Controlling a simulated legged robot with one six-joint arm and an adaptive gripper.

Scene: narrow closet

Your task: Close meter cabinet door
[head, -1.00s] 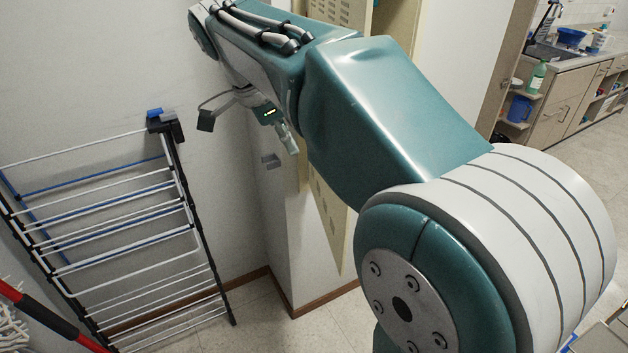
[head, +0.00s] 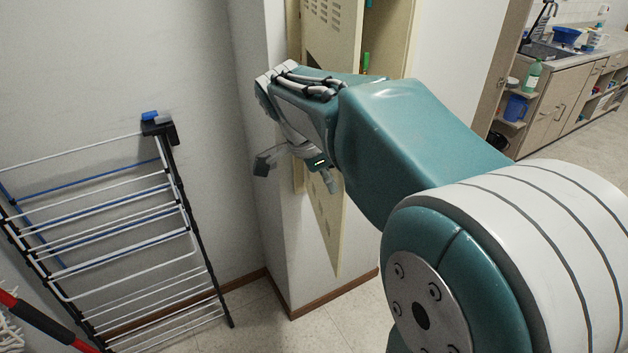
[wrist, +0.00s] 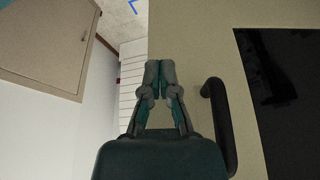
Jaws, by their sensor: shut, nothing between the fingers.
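The cream meter cabinet door (head: 332,30) stands open in the head view, with vent slots near its top. The cabinet's side (head: 398,40) is behind it to the right. My arm hides the door's middle; its lower part (head: 326,235) hangs below. My gripper (head: 330,183) is in front of the door, partly hidden behind my forearm. In the wrist view the gripper (wrist: 160,78) is shut and empty. It lies over the left edge of a beige panel (wrist: 195,40), apparently this door, left of a black handle (wrist: 219,125) and a dark window (wrist: 285,95). Contact cannot be told.
A drying rack (head: 115,240) leans at the left wall, with a red-and-black pole (head: 40,320) before it. A white wall corner (head: 272,220) stands left of the door. Another beige panel (wrist: 45,40) shows in the wrist view. A kitchen counter (head: 560,95) is far right.

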